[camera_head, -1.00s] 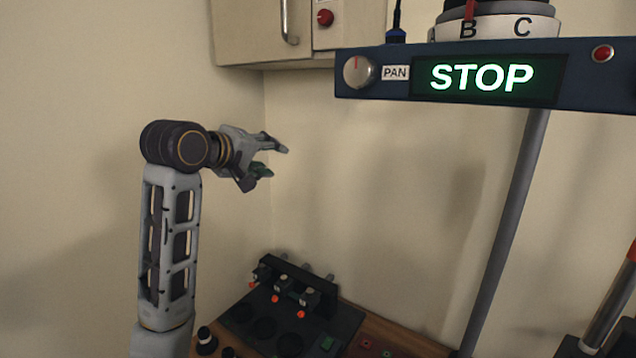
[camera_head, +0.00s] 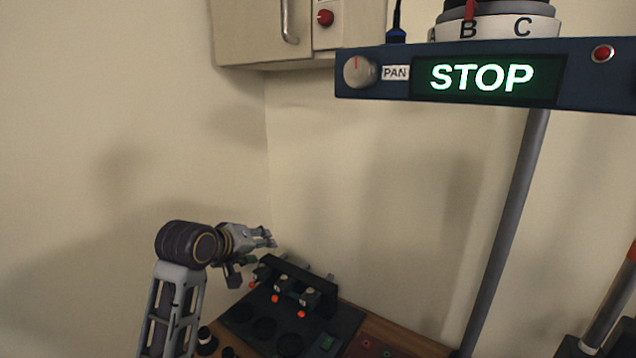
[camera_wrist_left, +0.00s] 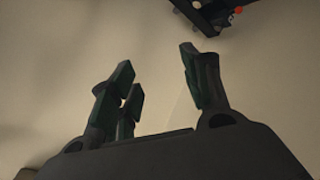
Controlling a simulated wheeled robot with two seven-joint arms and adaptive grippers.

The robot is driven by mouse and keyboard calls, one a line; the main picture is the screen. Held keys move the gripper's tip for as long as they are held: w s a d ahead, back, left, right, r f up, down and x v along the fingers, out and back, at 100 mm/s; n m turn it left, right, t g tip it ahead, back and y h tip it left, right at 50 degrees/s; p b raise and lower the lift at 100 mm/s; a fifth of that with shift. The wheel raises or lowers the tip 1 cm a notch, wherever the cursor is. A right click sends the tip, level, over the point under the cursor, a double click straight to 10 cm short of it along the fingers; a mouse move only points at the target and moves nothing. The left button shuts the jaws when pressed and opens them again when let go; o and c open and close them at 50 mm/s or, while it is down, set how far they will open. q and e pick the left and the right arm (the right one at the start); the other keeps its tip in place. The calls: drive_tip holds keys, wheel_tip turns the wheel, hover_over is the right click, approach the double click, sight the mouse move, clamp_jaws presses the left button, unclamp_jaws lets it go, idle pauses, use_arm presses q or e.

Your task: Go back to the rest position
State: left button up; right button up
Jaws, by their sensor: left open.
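My left gripper (camera_head: 252,256) is in the lower left of the head view, at the end of my left arm coming up from the bottom edge. Its fingers point right, in front of the pale wall. In the left wrist view the fingers of this gripper (camera_wrist_left: 160,92) are spread apart with nothing between them. In the head view it appears close to the black rack with orange-tipped parts (camera_head: 297,283), but I cannot tell the exact distance. My right gripper is in neither view.
A dark blue panel (camera_head: 384,88) reading STOP, with a PAN knob (camera_head: 361,72), hangs at the upper right on a grey pole (camera_head: 512,215). A wall cabinet (camera_head: 250,30) is at the top. A wooden bench (camera_head: 385,335) is below. The wall area between is clear.

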use_arm(q)
drive_tip(key=s+a+f+m+g+y, duration=0.1)
drive_tip(key=s+a+f+m+g, duration=0.15)
drive_tip(key=s+f, duration=0.85)
drive_tip(key=s+a+f+m+g+y, duration=0.25)
drive_tip(key=s+f, duration=0.55)
drive_tip(key=f, duration=0.7)
drive_tip(key=s+a+f+m+g, duration=0.25)
drive_tip(key=s+f, duration=0.35)
drive_tip(key=s, duration=0.5)
wheel_tip(320, 180, down, 32)
drive_tip(key=s+f, duration=0.1)
drive_tip(key=s, duration=0.2)
drive_tip(key=s+a+f+g, duration=0.1)
drive_tip(key=s+a+f, duration=0.1)
drive_tip(key=s+f, duration=0.8)
drive_tip(key=s+a+f+g, duration=0.1)
drive_tip(key=s+a+f, duration=0.1)
drive_tip(key=s+f, duration=0.7)
drive_tip(key=s, duration=0.3)
drive_tip(key=shift+f, duration=0.35)
drive_tip(key=shift+y, duration=0.25)
